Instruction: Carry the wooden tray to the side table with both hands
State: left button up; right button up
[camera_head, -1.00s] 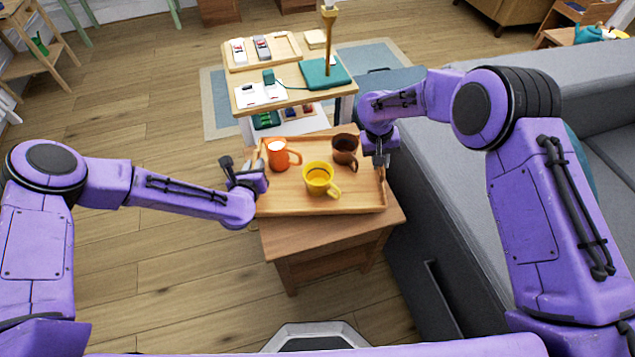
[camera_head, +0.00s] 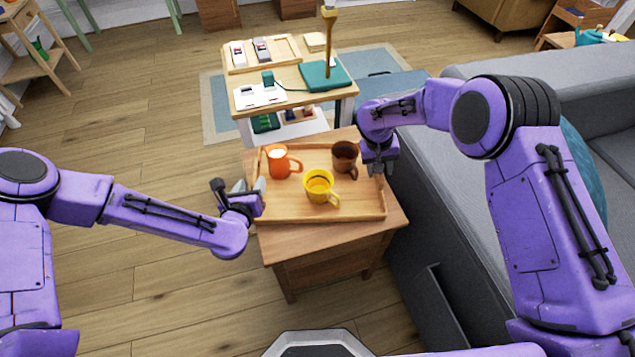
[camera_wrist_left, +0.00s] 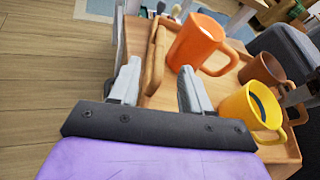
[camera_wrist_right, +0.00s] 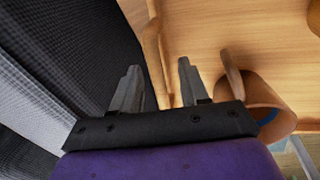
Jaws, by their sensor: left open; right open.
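The wooden tray (camera_head: 300,210) lies flat on a small wooden table (camera_head: 325,245) and holds an orange mug (camera_head: 279,162), a brown mug (camera_head: 344,157) and a yellow mug (camera_head: 319,187). My left gripper (camera_head: 252,190) is open at the tray's left rim; in the left wrist view its fingers (camera_wrist_left: 158,84) are either side of the line of that rim (camera_wrist_left: 156,58). My right gripper (camera_head: 380,167) is open at the right rim; in the right wrist view the rim (camera_wrist_right: 154,55) runs between its fingers (camera_wrist_right: 158,84). Contact with the rim cannot be told.
A grey sofa (camera_head: 440,235) stands close on the right, beside my right arm. Behind the tray is another table (camera_head: 290,105) with a teal book (camera_head: 325,75), a small tray and a lamp-like post. Wooden floor (camera_head: 150,270) is clear on the left.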

pick_arm(q)
jog(key=v, duration=0.5)
jog(key=shift+s+r, duration=0.1)
jog(key=shift+s, duration=0.25)
pick_arm(e)
notch_tip(320, 180, up, 12)
jog(key=a, duration=0.2)
jog(key=shift+a, duration=0.15)
jog(key=shift+f, duration=0.2)
